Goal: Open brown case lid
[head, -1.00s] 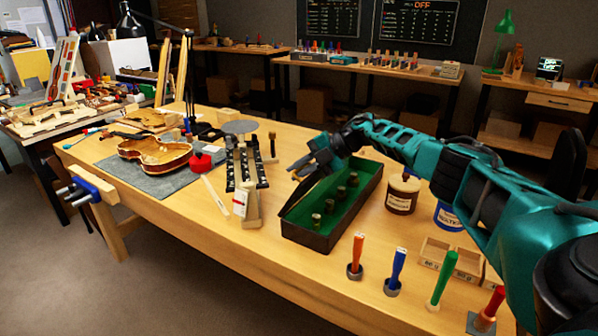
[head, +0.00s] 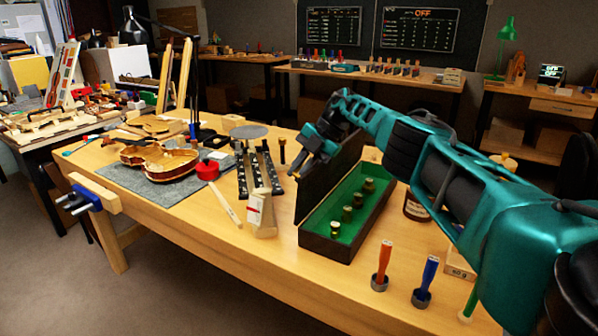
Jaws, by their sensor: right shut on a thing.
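The brown case (head: 330,246) stands on the bench right of centre, with a green lining and several small brass-coloured cylinders in a row inside. Its dark lid (head: 318,183) stands raised along the case's left long side, and the green interior is exposed. My right gripper (head: 299,172) is at the lid's upper left edge, shut on the lid; its fingers partly blend with the dark panel. My right arm crosses from the right above the case and hides part of the lid's far end. My left gripper is not in view.
A pale wooden block with a label (head: 262,214) and dark rails (head: 262,172) stand just left of the lid. A violin body (head: 168,162) lies on a grey mat. Orange-handled (head: 382,264) and blue-handled (head: 425,280) tools stand in front of the case.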

